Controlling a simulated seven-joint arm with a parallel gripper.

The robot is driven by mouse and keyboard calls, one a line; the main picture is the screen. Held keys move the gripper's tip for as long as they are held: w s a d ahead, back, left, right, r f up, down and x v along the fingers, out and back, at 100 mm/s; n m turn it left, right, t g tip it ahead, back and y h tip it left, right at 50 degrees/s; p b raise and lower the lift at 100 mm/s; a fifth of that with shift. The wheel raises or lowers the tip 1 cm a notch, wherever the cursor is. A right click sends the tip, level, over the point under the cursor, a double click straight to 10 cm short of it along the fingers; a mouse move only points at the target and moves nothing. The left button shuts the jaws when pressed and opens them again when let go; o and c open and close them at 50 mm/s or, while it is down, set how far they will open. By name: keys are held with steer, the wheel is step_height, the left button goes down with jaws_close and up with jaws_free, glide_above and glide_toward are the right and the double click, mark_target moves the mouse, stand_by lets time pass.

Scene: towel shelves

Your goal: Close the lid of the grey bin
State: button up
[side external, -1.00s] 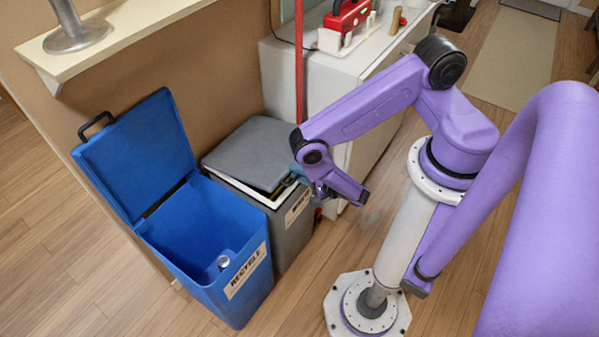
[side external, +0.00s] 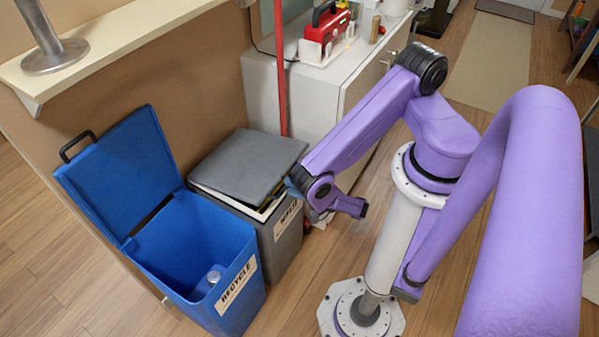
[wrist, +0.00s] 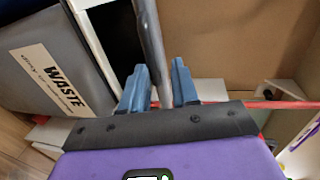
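The grey bin (side external: 287,243), labelled WASTE, stands right of the blue bin in the side view. Its grey lid (side external: 245,165) is partly open, tilted above the pale rim, with a dark gap between. The bin's labelled front (wrist: 45,80) fills the left of the wrist view. My gripper (side external: 292,186) is at the right side of the grey bin, by the lid's edge; the arm partly hides it. In the wrist view, its blue fingers (wrist: 158,85) are apart. The grey lid edge (wrist: 150,45) runs into the space between them. Contact is unclear.
A blue recycle bin (side external: 238,300) with its lid (side external: 125,175) wide open stands close to the left. A red pole (side external: 280,75) and a white cabinet (side external: 320,100) are behind. A shelf (side external: 110,50) juts out above the bins. Wood floor is clear in front.

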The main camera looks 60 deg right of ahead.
step_height(320, 180, up, 8)
steer(key=s, duration=0.1)
steer(key=shift+s+f, duration=0.25)
steer(key=shift+s, duration=0.05)
stand_by(0.3)
